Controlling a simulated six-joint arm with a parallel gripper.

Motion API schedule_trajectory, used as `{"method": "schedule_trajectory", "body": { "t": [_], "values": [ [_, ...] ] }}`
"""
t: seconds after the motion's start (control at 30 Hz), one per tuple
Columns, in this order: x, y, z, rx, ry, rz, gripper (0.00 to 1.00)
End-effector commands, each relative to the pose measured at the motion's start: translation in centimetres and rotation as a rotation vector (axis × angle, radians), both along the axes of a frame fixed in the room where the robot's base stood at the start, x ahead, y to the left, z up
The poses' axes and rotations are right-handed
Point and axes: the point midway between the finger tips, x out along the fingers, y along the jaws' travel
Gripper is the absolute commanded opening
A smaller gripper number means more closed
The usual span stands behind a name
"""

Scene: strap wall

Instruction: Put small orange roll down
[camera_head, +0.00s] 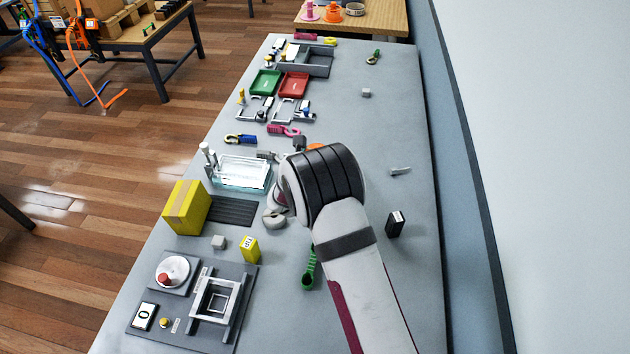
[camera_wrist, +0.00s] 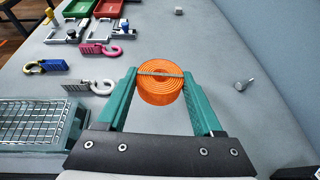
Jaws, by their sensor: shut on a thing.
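The small orange roll (camera_wrist: 160,90) is between the two teal fingers of my gripper (camera_wrist: 160,88) in the wrist view. My gripper is shut on it, and the spiral end of the roll faces the camera. In the head view, only a bit of the orange roll (camera_head: 316,147) shows behind my arm's wrist, which hides most of my gripper. I cannot tell whether the roll touches the grey table (camera_head: 355,125) or hangs above it.
To the left are a wire basket (camera_wrist: 38,122), a grey hook (camera_wrist: 90,86), a pink hook (camera_wrist: 100,50) and a blue-and-yellow hook (camera_wrist: 46,67). A small metal piece (camera_wrist: 244,84) lies to the right. Green and red trays (camera_head: 294,86) stand farther back. Table right of the roll is mostly clear.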

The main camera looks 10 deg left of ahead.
Motion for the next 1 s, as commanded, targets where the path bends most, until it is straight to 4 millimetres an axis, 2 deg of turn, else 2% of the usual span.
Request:
{"method": "schedule_trajectory", "body": {
  "t": [0.17,0.33,0.4,0.5,0.57,0.63,0.83,0.9,1.0],
  "values": [
    [-4.1,-4.8,0.2,0.002,0.014,-0.102,0.12],
    [-9.5,-10.4,0.8,0.001,0.009,-0.22,0.12],
    [-11.4,-12.2,1.2,0.0,0.005,-0.256,0.12],
    [-13.1,-13.7,1.5,-0.002,0.001,-0.285,0.12],
    [-13.4,-13.5,1.2,-0.003,-0.002,-0.292,0.12],
    [-13.3,-12.0,0.2,-0.003,-0.001,-0.292,0.12],
    [-12.1,-5.8,-3.5,-0.001,-0.002,-0.291,0.12],
    [-11.9,-4.2,-4.5,-0.002,-0.002,-0.292,0.12],
    [-11.6,-3.0,-5.3,-0.002,-0.002,-0.294,0.12]
  ]
}}
